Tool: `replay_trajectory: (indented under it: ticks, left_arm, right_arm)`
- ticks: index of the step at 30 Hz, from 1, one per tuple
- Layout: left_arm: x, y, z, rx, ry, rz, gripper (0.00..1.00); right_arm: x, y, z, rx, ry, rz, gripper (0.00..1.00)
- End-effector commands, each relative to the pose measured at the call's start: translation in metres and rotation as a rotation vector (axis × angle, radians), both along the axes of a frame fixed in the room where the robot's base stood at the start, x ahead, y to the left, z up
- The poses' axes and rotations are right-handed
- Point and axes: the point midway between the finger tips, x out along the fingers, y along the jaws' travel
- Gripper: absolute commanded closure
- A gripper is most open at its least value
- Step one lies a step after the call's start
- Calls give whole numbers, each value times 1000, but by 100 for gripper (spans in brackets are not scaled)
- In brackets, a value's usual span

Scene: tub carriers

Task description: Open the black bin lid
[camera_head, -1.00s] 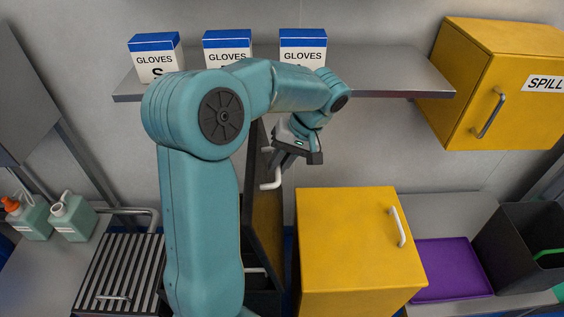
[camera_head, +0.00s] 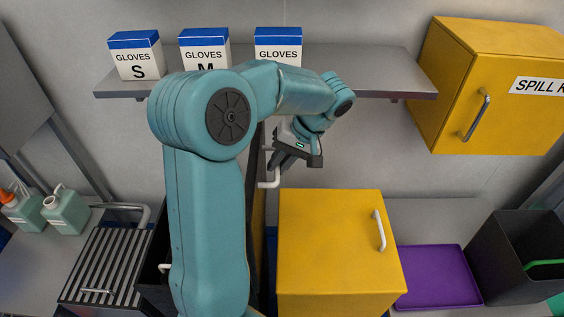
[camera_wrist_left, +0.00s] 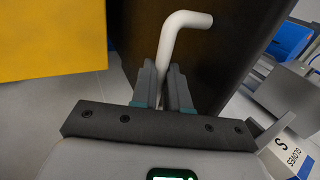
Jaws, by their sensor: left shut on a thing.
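The black bin lid (camera_head: 258,205) stands raised, seen nearly edge-on in the head view and mostly hidden behind my left arm. Its dark flat face fills the upper middle of the left wrist view (camera_wrist_left: 230,45). A white bent handle (camera_head: 272,179) sticks out from it. My left gripper (camera_head: 276,166) is shut on this handle, and the wrist view shows the handle (camera_wrist_left: 183,22) running down between the two fingers (camera_wrist_left: 164,72). Part of the black bin (camera_head: 152,262) shows beside my arm; the rest is hidden. My right gripper is not in view.
A yellow bin (camera_head: 335,235) with a closed top stands close to the right of the raised lid. A shelf (camera_head: 370,75) with glove boxes runs behind.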

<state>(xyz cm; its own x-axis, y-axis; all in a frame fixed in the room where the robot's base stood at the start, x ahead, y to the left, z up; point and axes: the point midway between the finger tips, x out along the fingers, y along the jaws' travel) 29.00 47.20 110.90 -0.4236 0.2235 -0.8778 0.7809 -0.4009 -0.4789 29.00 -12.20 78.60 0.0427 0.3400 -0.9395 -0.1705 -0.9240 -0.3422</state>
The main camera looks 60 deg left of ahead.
Motion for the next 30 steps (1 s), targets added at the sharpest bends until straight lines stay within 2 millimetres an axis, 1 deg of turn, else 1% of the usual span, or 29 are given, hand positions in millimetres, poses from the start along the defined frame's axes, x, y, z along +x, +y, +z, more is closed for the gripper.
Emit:
replay_trajectory:
  ticks: [1, 19, 20, 21, 22, 30]
  left_arm:
    - [-1, -1, -5, -8, 6, -3, 100]
    - [-4, 1, -5, -6, 6, -2, 100]
    - [-4, 1, -5, -6, 6, -2, 76]
    - [-3, 1, -5, -6, 5, -3, 63]
    - [-3, 1, -5, -5, 5, -2, 60]
    - [-1, 0, -2, -2, 2, -1, 60]
  right_arm:
    - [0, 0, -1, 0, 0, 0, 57]
    - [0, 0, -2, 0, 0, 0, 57]
    - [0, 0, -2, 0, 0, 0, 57]
    - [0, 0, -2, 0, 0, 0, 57]
    - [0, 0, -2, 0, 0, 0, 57]
    - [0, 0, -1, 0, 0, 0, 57]
